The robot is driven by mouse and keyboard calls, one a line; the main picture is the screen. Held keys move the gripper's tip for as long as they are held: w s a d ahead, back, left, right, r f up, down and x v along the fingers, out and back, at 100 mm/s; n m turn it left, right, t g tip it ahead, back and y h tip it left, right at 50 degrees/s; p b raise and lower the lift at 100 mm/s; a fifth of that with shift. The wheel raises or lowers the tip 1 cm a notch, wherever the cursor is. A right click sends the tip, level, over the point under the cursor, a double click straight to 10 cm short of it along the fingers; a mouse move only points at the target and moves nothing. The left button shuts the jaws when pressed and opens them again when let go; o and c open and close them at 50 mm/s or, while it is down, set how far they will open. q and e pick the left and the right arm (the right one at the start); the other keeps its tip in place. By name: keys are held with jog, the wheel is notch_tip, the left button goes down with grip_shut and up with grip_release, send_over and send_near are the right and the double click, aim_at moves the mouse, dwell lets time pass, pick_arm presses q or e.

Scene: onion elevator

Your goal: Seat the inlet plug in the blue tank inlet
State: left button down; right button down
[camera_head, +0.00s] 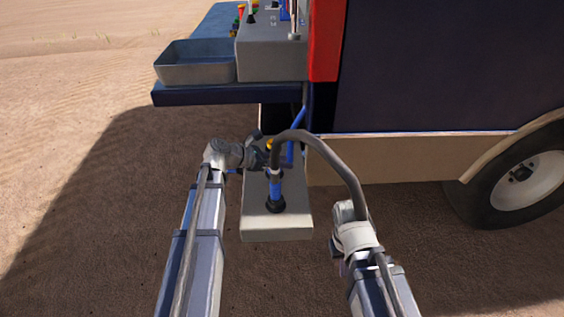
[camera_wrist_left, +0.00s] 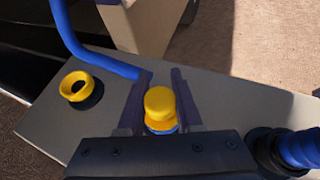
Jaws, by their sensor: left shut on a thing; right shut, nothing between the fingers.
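The yellow inlet plug (camera_wrist_left: 158,104) is between the fingers of my left gripper (camera_wrist_left: 160,100) in the left wrist view. A little blue shows directly under the plug, but I cannot tell whether the plug is fully seated in it. A blue pipe (camera_wrist_left: 88,55) runs down to the pale block close by the fingers. In the head view my left gripper (camera_head: 262,157) is over the pale block, partly behind the dark hose. My right gripper (camera_head: 348,216) is low on the right, beside the block; its fingers are hard to make out.
A yellow ring (camera_wrist_left: 75,86) on a dark base sits on the pale block (camera_head: 276,232). A blue fitting (camera_head: 277,190) stands near the block's front, under an arching dark hose (camera_head: 328,152). A grey bin (camera_head: 196,68) and a wheel (camera_head: 518,176) are further off.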

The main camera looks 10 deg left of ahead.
pick_arm(q)
jog(key=c, duration=0.5)
grip_release()
jog(key=p+v, duration=0.3)
jog(key=v, duration=0.5)
jog(key=shift+p, duration=0.4)
